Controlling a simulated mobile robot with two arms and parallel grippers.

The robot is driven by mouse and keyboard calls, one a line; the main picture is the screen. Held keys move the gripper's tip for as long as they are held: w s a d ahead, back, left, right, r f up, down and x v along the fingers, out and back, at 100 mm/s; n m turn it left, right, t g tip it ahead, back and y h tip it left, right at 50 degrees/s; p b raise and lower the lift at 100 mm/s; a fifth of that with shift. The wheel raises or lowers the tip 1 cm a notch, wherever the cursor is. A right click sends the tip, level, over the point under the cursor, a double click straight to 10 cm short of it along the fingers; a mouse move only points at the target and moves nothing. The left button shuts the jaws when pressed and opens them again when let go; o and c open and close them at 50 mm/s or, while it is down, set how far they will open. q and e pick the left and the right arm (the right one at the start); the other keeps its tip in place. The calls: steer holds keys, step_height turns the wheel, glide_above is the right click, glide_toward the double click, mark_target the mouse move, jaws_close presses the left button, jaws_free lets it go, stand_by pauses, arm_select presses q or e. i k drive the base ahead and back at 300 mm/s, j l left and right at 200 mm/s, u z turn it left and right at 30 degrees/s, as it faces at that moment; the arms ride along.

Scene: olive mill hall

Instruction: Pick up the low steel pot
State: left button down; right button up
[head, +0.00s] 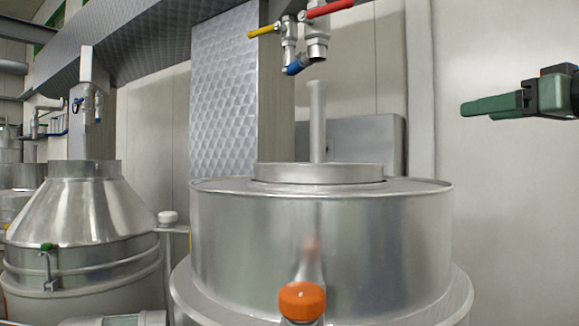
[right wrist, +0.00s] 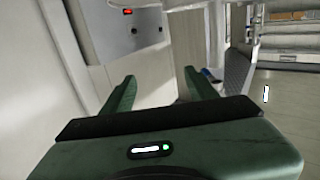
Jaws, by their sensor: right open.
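I cannot make out a low steel pot in either view. My right gripper (head: 478,106) comes in at the right edge of the head view, raised in front of the pale wall, with its green fingers pointing left. In the right wrist view the right gripper (right wrist: 159,77) has its two green fingers apart with nothing between them. My left gripper is not in view.
A large round steel vessel (head: 320,235) with an orange knob (head: 302,301) fills the middle of the head view. A cone-topped steel tank (head: 85,215) stands at left. Valves with red and yellow handles (head: 290,35) hang above. The right side shows bare wall.

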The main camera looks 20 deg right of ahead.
mark_target(317, 171)
steer(key=i+j, duration=0.75)
steer(key=j, duration=0.15)
